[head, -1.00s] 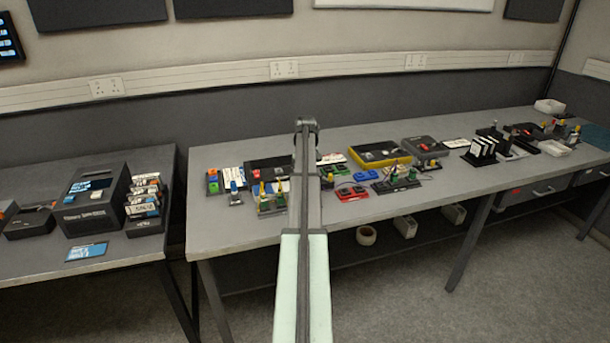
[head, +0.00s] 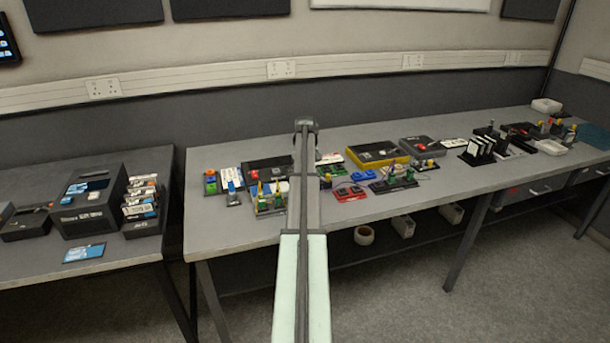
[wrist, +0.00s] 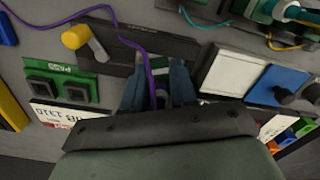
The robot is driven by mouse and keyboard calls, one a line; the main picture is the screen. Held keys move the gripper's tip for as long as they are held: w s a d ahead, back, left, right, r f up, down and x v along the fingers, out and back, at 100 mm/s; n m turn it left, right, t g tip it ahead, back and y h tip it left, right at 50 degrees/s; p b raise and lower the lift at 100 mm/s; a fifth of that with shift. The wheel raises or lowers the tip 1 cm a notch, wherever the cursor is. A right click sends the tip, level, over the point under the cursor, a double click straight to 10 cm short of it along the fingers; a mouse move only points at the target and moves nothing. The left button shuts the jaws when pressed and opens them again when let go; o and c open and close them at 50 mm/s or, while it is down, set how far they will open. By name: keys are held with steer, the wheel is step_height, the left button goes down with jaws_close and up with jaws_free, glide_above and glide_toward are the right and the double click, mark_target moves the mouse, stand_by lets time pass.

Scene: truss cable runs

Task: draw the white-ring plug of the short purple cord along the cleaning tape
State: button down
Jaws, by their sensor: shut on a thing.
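In the wrist view my gripper (wrist: 157,92) is shut on a dark plug (wrist: 161,97), seen only partly between the two blue-grey fingers. The purple cord (wrist: 147,60) rises from between the fingers and curves to the upper left. I cannot make out a white ring on the plug. A black bar (wrist: 190,48) lies just beyond the fingertips. A white flat panel (wrist: 232,72) is to the right of the fingers; I cannot tell whether it is the cleaning tape. In the head view my arm hides the gripper and plug.
In the wrist view a green block with black buttons (wrist: 65,80) is left, near a yellow-capped post (wrist: 80,38). A blue block (wrist: 277,86) is right. In the head view a yellow-edged case (head: 378,157) and small devices crowd the bench (head: 225,228), whose front strip is clear.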

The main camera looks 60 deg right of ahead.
steer(key=shift+s+d, duration=0.7)
stand_by(1.5)
steer(key=shift+r, duration=0.15)
steer(key=shift+r, duration=2.6)
